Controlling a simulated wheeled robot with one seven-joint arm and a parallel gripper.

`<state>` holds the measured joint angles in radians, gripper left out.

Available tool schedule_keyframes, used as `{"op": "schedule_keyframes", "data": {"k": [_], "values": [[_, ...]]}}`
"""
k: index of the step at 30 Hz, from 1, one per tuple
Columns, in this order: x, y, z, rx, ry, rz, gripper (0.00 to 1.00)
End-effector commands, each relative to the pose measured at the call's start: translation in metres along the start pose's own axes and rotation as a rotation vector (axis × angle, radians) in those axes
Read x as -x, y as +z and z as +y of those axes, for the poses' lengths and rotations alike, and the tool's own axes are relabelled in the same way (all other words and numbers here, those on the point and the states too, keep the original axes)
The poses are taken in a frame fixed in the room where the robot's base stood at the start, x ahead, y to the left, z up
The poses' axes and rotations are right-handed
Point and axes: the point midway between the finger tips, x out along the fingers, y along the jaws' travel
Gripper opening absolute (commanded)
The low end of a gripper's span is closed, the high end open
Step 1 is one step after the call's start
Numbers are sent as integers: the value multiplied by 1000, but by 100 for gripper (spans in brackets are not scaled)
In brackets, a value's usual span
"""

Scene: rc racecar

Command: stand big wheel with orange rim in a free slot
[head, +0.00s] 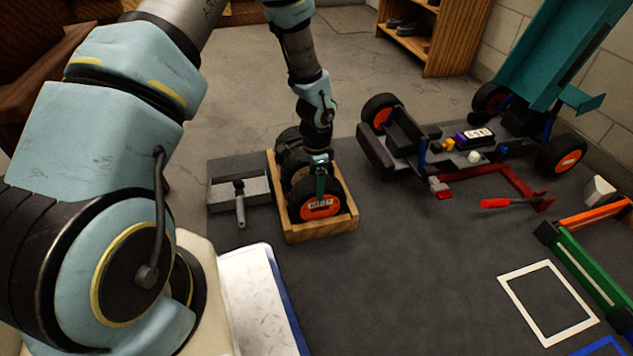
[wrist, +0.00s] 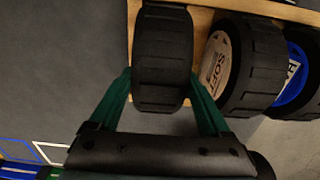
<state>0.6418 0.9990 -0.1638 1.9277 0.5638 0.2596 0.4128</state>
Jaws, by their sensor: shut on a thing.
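The big wheel with the orange rim (head: 322,209) stands upright at the front end of a wooden rack (head: 322,230). Its dark tread (wrist: 163,60) shows in the wrist view between the green fingers. My gripper (head: 320,178) is above the wheel and shut on it; it also shows in the wrist view (wrist: 161,88). Behind it in the rack stand a wheel with a pale rim (wrist: 217,62) and a wheel with a blue rim (wrist: 290,77). I cannot tell whether the held wheel rests on the slot bottom.
A grey tray with a tool (head: 239,190) lies left of the rack. The racecar (head: 440,150), with orange-rimmed wheels, stands to the right, near a red-handled tool (head: 496,203). A white frame outline (head: 547,302) is at the front right. The mat between is clear.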

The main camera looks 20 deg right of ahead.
Motion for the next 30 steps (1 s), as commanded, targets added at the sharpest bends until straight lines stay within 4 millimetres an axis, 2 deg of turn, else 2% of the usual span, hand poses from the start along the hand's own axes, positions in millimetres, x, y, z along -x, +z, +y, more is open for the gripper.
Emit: {"op": "schedule_keyframes", "data": {"k": [1,5,14,19,30], "values": [[-1,0,0,0,0,0,84],[0,0,0,0,0,0,99],[2,0,0,0,0,0,100],[26,0,0,0,-1,2,100],[102,0,0,0,-1,1,100]]}}
